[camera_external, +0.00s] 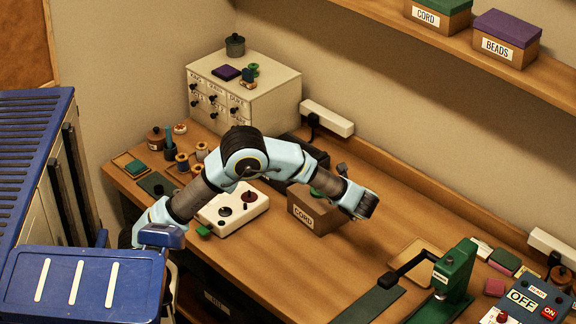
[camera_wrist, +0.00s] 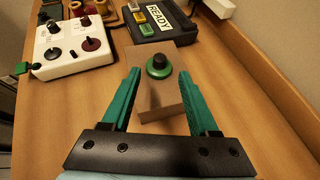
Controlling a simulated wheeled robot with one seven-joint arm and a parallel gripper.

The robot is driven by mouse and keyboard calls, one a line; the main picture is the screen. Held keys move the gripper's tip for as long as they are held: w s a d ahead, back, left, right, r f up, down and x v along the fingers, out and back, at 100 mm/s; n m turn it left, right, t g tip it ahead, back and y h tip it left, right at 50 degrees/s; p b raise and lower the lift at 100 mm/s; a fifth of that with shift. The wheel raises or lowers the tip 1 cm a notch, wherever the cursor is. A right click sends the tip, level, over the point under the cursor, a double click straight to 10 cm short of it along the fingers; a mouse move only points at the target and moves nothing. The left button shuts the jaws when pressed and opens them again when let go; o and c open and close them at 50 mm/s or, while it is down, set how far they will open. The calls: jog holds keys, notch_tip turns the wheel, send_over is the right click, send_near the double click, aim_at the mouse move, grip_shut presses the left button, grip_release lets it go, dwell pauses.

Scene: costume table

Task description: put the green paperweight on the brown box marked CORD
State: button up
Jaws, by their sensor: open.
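The green paperweight (camera_wrist: 159,67), a round disc with a black knob, appears to rest on the far part of the top of the brown box (camera_wrist: 160,98) in the wrist view. A bit of its green (camera_external: 316,192) shows in the external view, beside my arm. The brown box marked CORD (camera_external: 304,217) stands on the table. My gripper (camera_wrist: 158,72) is open, with its teal fingers apart on either side of the paperweight and above the box. No contact with the paperweight shows. In the external view my arm hides most of the gripper.
A white panel with knobs (camera_external: 222,212) is left of the box. A dark READY device (camera_wrist: 160,21) lies beyond it. A green press (camera_external: 455,272) and an OFF/ON switch box (camera_external: 533,300) stand at right. Another CORD box with a green lid (camera_external: 428,17) is on the shelf.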

jog(key=w+a+f+n+g, duration=0.1)
jog(key=a+n, duration=0.3)
jog(key=a, duration=0.4)
jog(key=w+a+f+n+g, duration=0.2)
jog(key=w+a+n+g, duration=0.1)
jog(key=a, duration=0.5)
jog(key=w+a+f+n+g, duration=0.2)
jog(key=w+a+n+g, duration=0.1)
jog(key=a, duration=0.5)
jog(key=shift+w+a+n+g+y, duration=0.3)
jog(key=shift+w+a+n+g, duration=0.1)
jog(key=shift+w+n, duration=0.35)
jog(key=a+n+g, duration=0.1)
jog(key=a+n, duration=0.1)
jog(key=a, duration=0.1)
jog(key=s+a+f+n+h, duration=0.1)
jog(key=a+n, duration=0.2)
jog(key=a, duration=0.1)
jog(key=s+a+n+g+h, duration=0.1)
jog(key=a+n, duration=0.1)
jog(key=a, duration=0.1)
jog(key=shift+s+a+f+n+g, duration=0.2)
jog(key=shift+a+f+n+g, duration=0.1)
jog(key=shift+a+n, duration=0.1)
jog(key=s+a+n+h, duration=0.3)
jog(key=s+a+n, duration=0.2)
jog(key=a+n, duration=0.6)
jog(key=shift+f+n, duration=0.35)
jog(key=shift+a, duration=0.1)
